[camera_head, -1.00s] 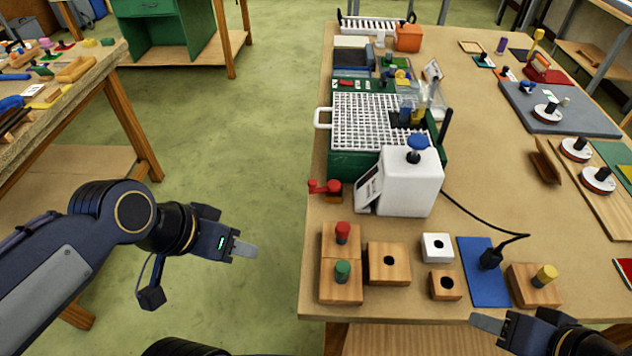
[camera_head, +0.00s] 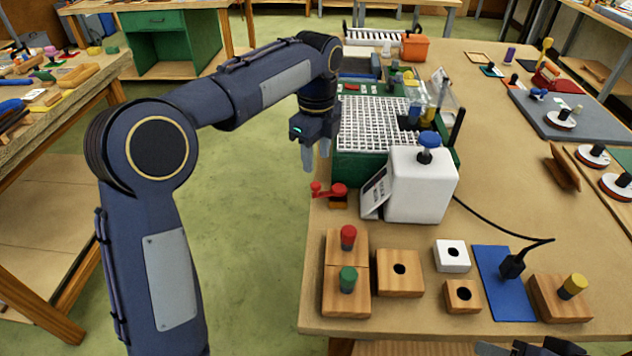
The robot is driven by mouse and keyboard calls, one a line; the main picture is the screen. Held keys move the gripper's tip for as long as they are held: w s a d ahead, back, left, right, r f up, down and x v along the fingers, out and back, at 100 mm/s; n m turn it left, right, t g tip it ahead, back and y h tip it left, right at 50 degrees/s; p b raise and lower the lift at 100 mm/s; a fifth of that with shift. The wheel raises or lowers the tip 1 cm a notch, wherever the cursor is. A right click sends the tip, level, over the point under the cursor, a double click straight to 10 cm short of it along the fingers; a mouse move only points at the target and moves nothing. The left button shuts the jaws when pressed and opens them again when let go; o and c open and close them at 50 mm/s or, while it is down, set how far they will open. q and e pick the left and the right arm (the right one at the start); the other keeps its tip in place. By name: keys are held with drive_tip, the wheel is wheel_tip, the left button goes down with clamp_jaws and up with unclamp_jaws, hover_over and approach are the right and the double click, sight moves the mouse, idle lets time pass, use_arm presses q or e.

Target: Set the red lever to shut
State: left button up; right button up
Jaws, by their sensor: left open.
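The red lever (camera_head: 331,189) sits on a small wooden block near the left edge of the table, just left of the white box (camera_head: 421,185). Its red ball end points left, toward the edge. My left gripper (camera_head: 316,156) points down above and slightly behind the lever, close to the green grinder tray. Its fingers are apart and empty, and it does not appear to touch the lever. My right gripper (camera_head: 515,348) shows only partly at the bottom edge; its opening cannot be made out.
The green tray with a white grid (camera_head: 376,124) stands behind the lever. Wooden blocks with a red peg (camera_head: 348,236) and a green peg (camera_head: 348,279) stand in front. A black cable runs from the white box to a blue mat (camera_head: 503,290). Open floor lies left of the table.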

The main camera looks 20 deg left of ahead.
sight(316, 184)
use_arm(q)
wheel_tip(316, 184, down, 7)
drive_tip(key=shift+f+b, duration=0.2)
drive_tip(key=shift+b, duration=0.1)
clamp_jaws()
idle(0.3)
